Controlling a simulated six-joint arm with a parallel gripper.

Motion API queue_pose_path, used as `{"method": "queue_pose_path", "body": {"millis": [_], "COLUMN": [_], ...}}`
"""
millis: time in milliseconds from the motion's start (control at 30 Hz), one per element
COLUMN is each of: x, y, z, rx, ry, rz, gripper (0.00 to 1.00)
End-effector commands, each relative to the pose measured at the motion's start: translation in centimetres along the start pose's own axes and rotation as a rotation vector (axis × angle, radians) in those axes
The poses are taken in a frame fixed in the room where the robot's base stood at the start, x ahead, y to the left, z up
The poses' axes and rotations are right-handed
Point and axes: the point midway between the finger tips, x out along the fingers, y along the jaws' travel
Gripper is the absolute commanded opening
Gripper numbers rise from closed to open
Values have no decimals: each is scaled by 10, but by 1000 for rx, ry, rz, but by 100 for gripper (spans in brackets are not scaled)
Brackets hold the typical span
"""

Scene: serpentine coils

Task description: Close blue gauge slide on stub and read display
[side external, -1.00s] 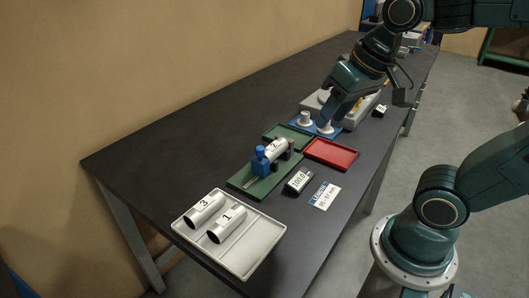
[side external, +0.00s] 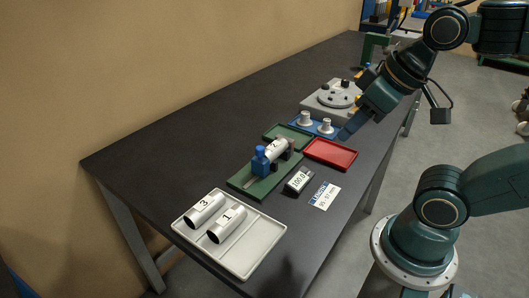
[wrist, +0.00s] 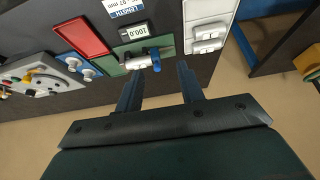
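The gauge stands on a green base (side external: 243,184), with its blue slide (side external: 260,161) near the left end. A white numbered stub (side external: 277,149) lies in the gauge to the right of the slide; I cannot tell whether they touch. In the wrist view the blue slide (wrist: 155,56) and stub (wrist: 138,63) show just beyond my fingertips. The display (side external: 299,181) reads 100.0, also in the wrist view (wrist: 133,31). My gripper (side external: 346,133) is above the table's right edge, beyond the red tray and clear of the gauge. Its fingers (wrist: 157,87) are apart and empty.
A white tray (side external: 262,252) holds stubs 3 (side external: 204,209) and 1 (side external: 228,222). An empty red tray (side external: 331,154), a green tray (side external: 281,133), a blue plate with two pegs (side external: 305,119) and a grey unit (side external: 334,98) lie beyond. A card (side external: 325,196) reads 95–97 mm.

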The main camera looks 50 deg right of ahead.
Motion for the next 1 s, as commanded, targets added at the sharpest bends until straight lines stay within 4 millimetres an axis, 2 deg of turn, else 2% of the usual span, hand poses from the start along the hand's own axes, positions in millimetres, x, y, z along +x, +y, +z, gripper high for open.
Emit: {"method": "queue_pose_path", "body": {"millis": [367, 567, 767, 1000], "x": [0, 1, 7, 25], "y": [0, 1, 2, 7], "z": [0, -7, -27, -62], "rx": [2, 45, 182, 434], "ry": [0, -16, -61, -139], "rz": [0, 2, 10, 40], "gripper": [38, 38, 38, 38]}}
